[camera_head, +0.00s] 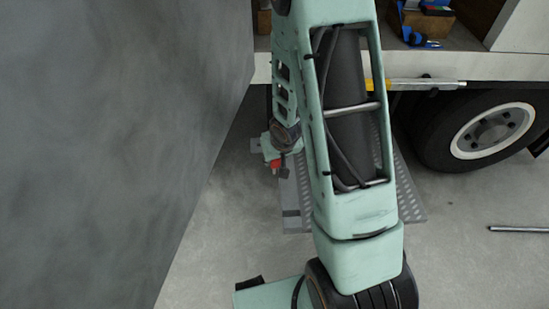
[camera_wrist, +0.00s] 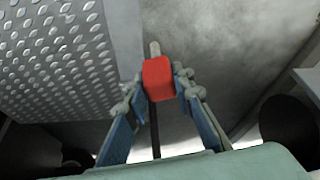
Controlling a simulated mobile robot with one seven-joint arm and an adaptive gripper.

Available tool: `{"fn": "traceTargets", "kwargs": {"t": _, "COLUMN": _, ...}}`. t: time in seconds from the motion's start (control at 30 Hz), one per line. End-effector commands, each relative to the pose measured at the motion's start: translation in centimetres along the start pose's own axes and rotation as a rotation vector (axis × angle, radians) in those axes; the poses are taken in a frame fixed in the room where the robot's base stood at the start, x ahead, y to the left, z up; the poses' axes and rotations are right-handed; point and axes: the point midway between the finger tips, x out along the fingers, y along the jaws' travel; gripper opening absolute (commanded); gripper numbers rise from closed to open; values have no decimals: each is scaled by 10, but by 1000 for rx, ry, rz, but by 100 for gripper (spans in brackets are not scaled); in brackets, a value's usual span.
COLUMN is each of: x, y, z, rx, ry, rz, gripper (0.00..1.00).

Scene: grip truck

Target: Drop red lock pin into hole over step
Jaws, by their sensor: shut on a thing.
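The red lock pin (camera_wrist: 158,79) is held between the fingertips of my gripper (camera_wrist: 159,86) in the wrist view. Its red block head sits between the two fingers and a pale metal shaft extends beyond it. In the head view the red pin (camera_head: 275,164) shows small at the end of my gripper (camera_head: 272,155), beside the left edge of the step. The step (camera_wrist: 60,60) is a grey tread-patterned metal plate, left of the pin in the wrist view; it also shows partly behind my arm in the head view (camera_head: 408,190). I cannot make out the hole.
A truck wheel (camera_head: 490,130) stands at the right below the truck bed (camera_head: 450,68), which carries boxes and blue items. A large grey panel (camera_head: 120,120) fills the left. A metal rod (camera_head: 520,229) lies on the open floor at right.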

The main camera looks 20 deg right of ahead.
Motion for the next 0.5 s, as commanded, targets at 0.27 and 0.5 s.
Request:
{"fn": "traceTargets", "kwargs": {"t": 0.27, "x": -12, "y": 0, "z": -5, "rx": 0, "ry": 0, "rz": 0, "gripper": 0}}
{"fn": "traceTargets", "kwargs": {"t": 0.5, "x": -21, "y": 0, "z": -9, "rx": 1, "ry": 0, "rz": 0, "gripper": 0}}
